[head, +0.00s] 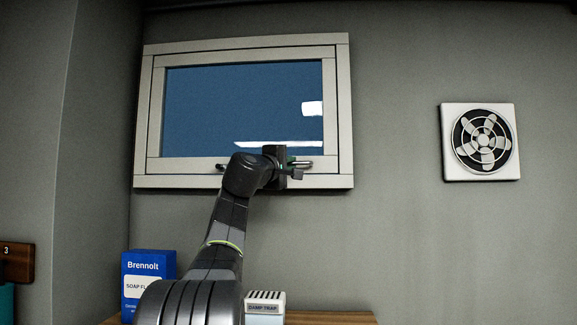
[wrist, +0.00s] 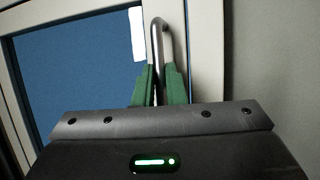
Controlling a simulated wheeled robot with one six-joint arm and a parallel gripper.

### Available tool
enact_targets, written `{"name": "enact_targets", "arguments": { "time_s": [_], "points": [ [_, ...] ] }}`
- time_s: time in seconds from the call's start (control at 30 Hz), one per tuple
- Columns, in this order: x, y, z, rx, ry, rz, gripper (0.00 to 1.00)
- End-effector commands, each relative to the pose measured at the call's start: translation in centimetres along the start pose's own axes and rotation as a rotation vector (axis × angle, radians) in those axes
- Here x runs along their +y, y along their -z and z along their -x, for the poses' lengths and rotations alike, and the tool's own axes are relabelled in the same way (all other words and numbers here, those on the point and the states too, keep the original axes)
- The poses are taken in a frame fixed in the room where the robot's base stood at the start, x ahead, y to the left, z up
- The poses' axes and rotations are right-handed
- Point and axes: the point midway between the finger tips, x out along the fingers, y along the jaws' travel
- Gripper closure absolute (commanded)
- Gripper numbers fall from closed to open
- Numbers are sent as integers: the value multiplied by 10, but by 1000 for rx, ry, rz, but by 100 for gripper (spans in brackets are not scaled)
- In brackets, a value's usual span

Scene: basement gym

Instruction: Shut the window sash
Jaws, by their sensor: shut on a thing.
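The window sash (head: 243,60) is a pale frame with blue glass, set in a pale outer frame (head: 343,120) on the grey wall. In the head view it looks level with the outer frame; I cannot tell if a small gap is left. A metal bar handle (head: 303,163) runs along the sash's lower rail. My gripper (head: 289,168) is at the right part of this handle. In the wrist view the green fingers of my gripper (wrist: 160,86) are closed around the handle (wrist: 157,30), one on each side. The handle's middle is hidden behind my gripper in the head view.
A wall fan (head: 483,142) is mounted to the right of the window. Below, a blue soap flakes box (head: 148,268) and a white damp trap box (head: 265,302) stand on a wooden surface (head: 330,318). The wall between window and fan is clear.

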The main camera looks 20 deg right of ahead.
Motion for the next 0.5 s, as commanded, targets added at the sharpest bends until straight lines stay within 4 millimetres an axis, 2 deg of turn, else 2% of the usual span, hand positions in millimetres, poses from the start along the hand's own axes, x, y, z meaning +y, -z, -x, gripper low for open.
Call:
{"name": "enact_targets", "arguments": {
  "time_s": [0.17,0.2,0.27,0.5],
  "points": [
    [3,1,0,5,-5,0,100],
    [3,1,0,5,-5,0,82],
    [3,1,0,4,-5,0,70],
    [2,1,0,3,-3,0,68]
  ]
}}
